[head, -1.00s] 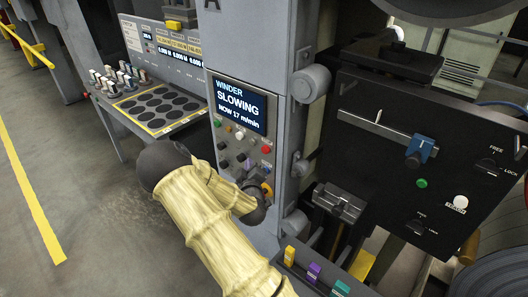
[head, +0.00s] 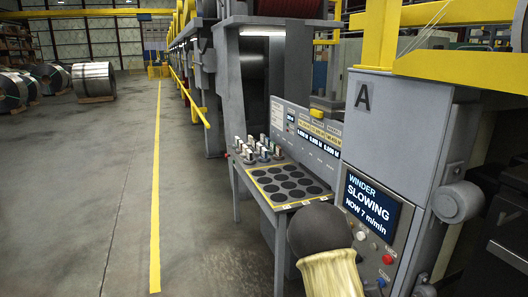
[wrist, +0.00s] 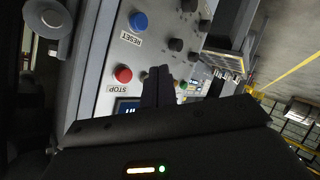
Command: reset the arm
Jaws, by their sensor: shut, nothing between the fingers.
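My gripper (wrist: 158,85) is shut and empty in the wrist view, its dark fingertips together in front of the winder control panel (wrist: 102,88). I cannot tell whether they touch it. That panel appears upside down there, with a blue RESET button (wrist: 138,22), a red STOP button (wrist: 122,74) and several dark knobs. In the head view my arm (head: 330,272), in a pale sleeve with a dark round joint, covers part of the panel's left side. My gripper is not visible there. The panel screen (head: 370,212) reads WINDER SLOWING, NOW 7 m/min.
A sloped desk (head: 285,190) with dark round pads and several small upright pieces stands left of the panel. A yellow floor line (head: 156,180) runs along open floor at left. Steel coils (head: 93,80) lie far back. A yellow frame (head: 440,45) hangs at upper right.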

